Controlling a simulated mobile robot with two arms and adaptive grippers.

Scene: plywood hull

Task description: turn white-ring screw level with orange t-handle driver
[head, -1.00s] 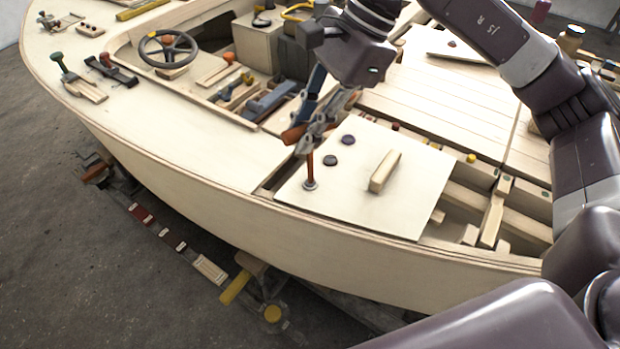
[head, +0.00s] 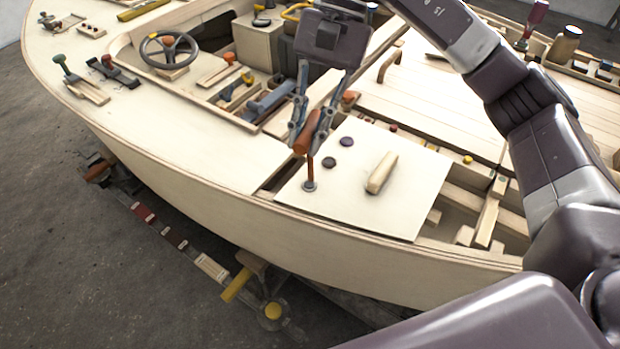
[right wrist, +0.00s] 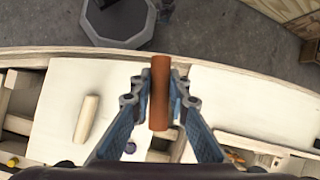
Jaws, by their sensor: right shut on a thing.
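The orange t-handle driver (head: 307,133) stands upright on the square plywood panel (head: 425,185), its thin shaft pointing down. The shaft's foot meets a pale ring (head: 309,186) near the panel's left corner; the screw head itself is hidden under the tip. My right gripper (head: 304,130) is above the panel with its fingers closed on both sides of the crossbar. In the right wrist view the orange crossbar (right wrist: 160,95) lies between the fingers and hides the shaft and the ring. My left gripper is not in view.
Two dark round caps (head: 346,141) sit near the driver, with a wooden grip block (head: 381,173) to their right. An open framed bay (head: 470,215) lies right of the panel. A steering wheel (head: 170,50) and loose tools lie on the deck to the left.

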